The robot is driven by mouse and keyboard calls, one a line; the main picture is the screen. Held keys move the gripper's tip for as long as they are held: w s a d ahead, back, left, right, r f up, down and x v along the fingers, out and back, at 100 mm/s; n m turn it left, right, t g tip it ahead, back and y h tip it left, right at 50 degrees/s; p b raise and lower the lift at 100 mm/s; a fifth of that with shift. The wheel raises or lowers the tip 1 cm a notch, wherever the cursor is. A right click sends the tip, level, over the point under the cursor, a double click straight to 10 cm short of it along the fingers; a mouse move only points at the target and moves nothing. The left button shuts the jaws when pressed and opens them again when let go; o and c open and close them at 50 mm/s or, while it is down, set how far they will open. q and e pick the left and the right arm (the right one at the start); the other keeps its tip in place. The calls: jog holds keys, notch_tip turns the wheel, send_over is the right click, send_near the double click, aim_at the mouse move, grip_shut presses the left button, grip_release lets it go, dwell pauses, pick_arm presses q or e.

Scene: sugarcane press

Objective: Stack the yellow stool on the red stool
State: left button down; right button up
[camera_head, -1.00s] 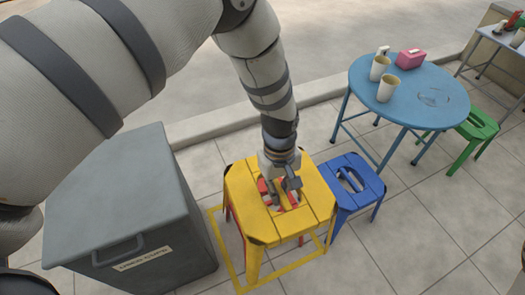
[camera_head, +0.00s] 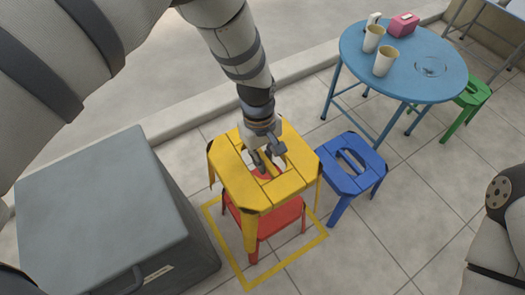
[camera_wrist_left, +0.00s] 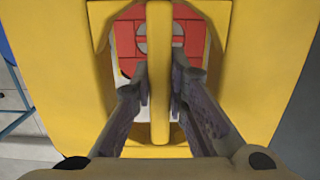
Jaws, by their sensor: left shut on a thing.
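The yellow stool (camera_head: 238,178) is upright, and my left gripper (camera_head: 267,160) is shut on the bar across its seat opening. In the left wrist view, both fingers (camera_wrist_left: 159,88) close on the yellow bar (camera_wrist_left: 159,35) from its two sides. The red stool (camera_head: 283,217) stands upright inside a yellow floor outline, below the yellow stool, which hides most of its seat. Red slats (camera_wrist_left: 192,38) also show through the seat opening in the left wrist view. Whether the stools touch is hard to tell. My right gripper is out of view.
A blue stool (camera_head: 345,180) stands close to the right of the stools. A round blue table (camera_head: 425,85) with cups and a pink box is behind it, with a green stool (camera_head: 470,98) beyond. A large grey bin (camera_head: 95,215) stands at the left.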

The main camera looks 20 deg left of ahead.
pick_arm(q)
notch_tip(320, 180, down, 21)
jog(key=b, duration=1.4)
jog(key=shift+f, duration=0.15)
jog(key=shift+f+b, duration=0.65)
jog(key=shift+f, duration=0.15)
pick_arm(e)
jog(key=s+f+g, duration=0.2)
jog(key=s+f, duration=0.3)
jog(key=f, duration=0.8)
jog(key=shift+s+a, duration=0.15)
pick_arm(q)
jog(key=shift+f+b, duration=0.3)
jog(key=shift+f, duration=0.2)
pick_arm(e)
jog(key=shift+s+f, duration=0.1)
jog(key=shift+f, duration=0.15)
pick_arm(q)
jog(key=c, duration=1.5)
grip_release()
jog(key=r, duration=0.8)
jog(key=w+a+r, duration=0.1)
jog(key=r, duration=0.3)
jog(key=shift+a, duration=0.1)
